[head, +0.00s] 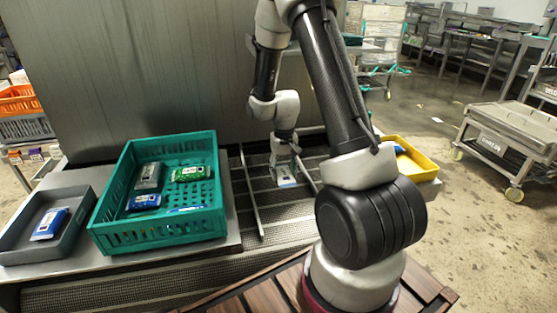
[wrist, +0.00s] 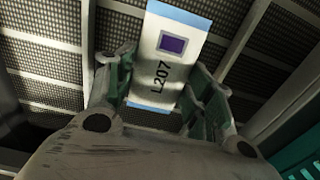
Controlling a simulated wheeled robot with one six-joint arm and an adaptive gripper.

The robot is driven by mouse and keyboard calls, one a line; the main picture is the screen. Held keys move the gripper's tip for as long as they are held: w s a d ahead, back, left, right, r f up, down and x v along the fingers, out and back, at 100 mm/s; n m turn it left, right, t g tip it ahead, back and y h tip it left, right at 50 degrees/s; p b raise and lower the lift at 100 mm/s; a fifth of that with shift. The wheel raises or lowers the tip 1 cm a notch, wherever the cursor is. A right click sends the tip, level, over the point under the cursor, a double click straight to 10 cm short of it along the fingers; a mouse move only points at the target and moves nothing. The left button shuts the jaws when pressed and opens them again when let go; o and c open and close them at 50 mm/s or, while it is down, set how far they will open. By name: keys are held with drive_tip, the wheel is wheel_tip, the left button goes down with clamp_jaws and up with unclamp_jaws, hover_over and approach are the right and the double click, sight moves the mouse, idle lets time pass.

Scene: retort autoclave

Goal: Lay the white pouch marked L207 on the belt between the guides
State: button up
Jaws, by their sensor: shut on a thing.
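The white pouch marked L207 (wrist: 172,62) has blue end bands and a dark purple square. It lies between the two green-padded fingers of my gripper (wrist: 160,95) in the wrist view. My gripper is shut on it. In the head view the pouch (head: 286,181) is small under my gripper (head: 284,168), over the belt (head: 275,212) between two metal guides, the left one (head: 250,190) clearly visible. Whether the pouch touches the belt is hard to tell.
A teal crate (head: 160,238) holding several pouches stands left of the belt. A grey tray (head: 20,250) with a blue pouch (head: 50,223) is at far left. A yellow bin (head: 422,168) is right of the belt, partly behind my arm. The belt around the pouch is clear.

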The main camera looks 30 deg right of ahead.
sight(283, 194)
drive_tip(key=shift+w+d, duration=0.1)
drive_tip(key=shift+w, duration=0.2)
drive_tip(key=shift+f, duration=3.4)
drive_tip(key=shift+f, duration=0.55)
drive_tip(key=o, duration=1.2)
